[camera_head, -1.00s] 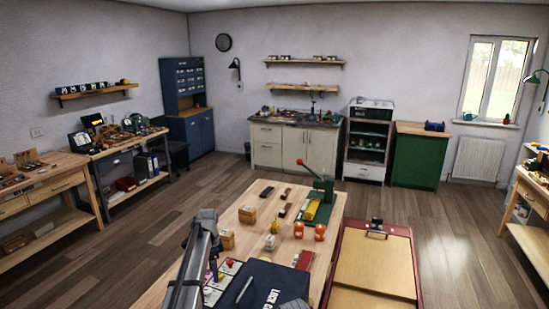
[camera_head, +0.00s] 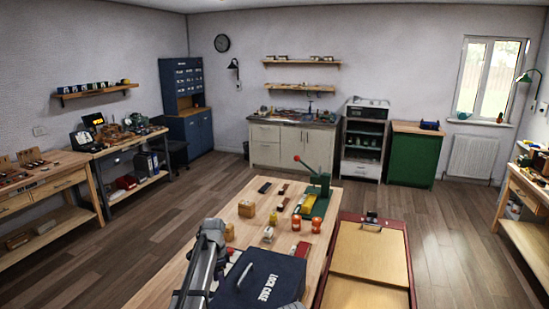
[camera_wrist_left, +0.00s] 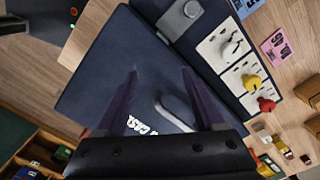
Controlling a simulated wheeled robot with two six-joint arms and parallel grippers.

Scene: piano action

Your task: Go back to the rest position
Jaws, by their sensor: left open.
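My left arm (camera_head: 203,262) rises from the bottom of the head view beside a dark blue case (camera_head: 268,268) lettered "LOCK CASE". The case lies on the wooden table and has a grey handle (camera_head: 243,275). In the left wrist view my left gripper (camera_wrist_left: 160,72) is open, its two purple fingers apart with nothing between them. The fingertips are hard to make out in the head view. My right gripper is not in view.
A white panel (camera_wrist_left: 222,45) with yellow and red knobs adjoins the case. On the table stand a green press (camera_head: 319,190), orange jars (camera_head: 296,224) and wooden blocks (camera_head: 247,208). A red-framed tray (camera_head: 369,262) lies to the right. Open floor (camera_head: 130,245) is on the left.

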